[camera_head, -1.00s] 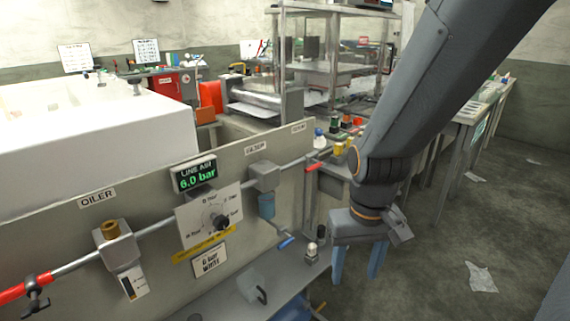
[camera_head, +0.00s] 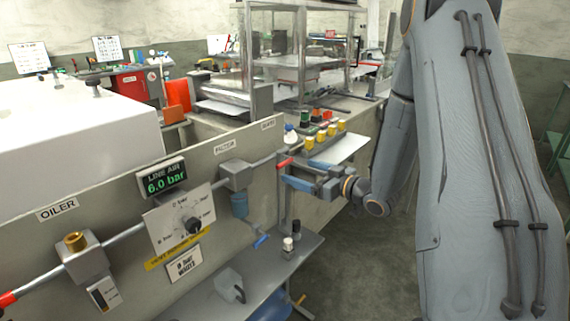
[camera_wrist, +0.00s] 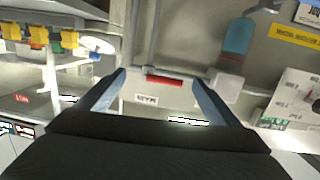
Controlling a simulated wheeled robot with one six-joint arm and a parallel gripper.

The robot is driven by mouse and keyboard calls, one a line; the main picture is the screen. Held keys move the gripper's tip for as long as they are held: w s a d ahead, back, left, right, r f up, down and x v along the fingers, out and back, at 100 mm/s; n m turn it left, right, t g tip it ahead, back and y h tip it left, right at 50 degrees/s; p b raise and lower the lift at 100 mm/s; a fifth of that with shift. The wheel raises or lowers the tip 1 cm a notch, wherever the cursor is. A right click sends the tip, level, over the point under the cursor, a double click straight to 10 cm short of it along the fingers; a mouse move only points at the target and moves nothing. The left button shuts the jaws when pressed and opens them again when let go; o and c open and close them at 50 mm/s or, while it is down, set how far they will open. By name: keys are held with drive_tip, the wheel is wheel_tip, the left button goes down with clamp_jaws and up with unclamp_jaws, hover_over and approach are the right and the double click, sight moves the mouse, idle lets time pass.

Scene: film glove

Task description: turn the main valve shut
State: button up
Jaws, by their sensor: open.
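The main valve shows as a short red handle (camera_head: 285,163) at the right end of the grey pipe on the panel, below a small label (camera_head: 267,124) too small to read surely. My gripper (camera_head: 297,172) has come in from the right, its two blue fingers apart and pointing at the handle. In the wrist view the red handle (camera_wrist: 163,81) lies crosswise between the fingertips (camera_wrist: 159,77), with a gap visible on each side. I cannot tell how deep the handle sits between the fingers. The line air display (camera_head: 166,180) reads 6.0 bar.
A filter (camera_head: 239,204) with a blue bowl hangs left of the valve, with a blue lever (camera_head: 261,241) below. A round dial (camera_head: 193,225) and an oiler (camera_head: 83,257) are further left. Yellow and other coloured parts (camera_head: 322,136) stand behind my gripper. A shelf (camera_head: 262,285) runs below.

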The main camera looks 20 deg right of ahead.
sight(286, 164)
drive_tip(key=shift+n+t+y, duration=0.3)
drive_tip(key=shift+y, duration=0.6)
drive_tip(key=x, duration=0.2)
drive_tip(key=p+x, duration=0.1)
drive_tip(key=x, duration=0.1)
drive_tip(key=r+x, duration=0.1)
drive_tip(key=x, duration=0.2)
drive_tip(key=shift+s+a+p, duration=0.2)
drive_tip(key=shift+a+p, duration=0.1)
drive_tip(key=c, duration=1.5)
drive_tip(key=shift+a, duration=0.1)
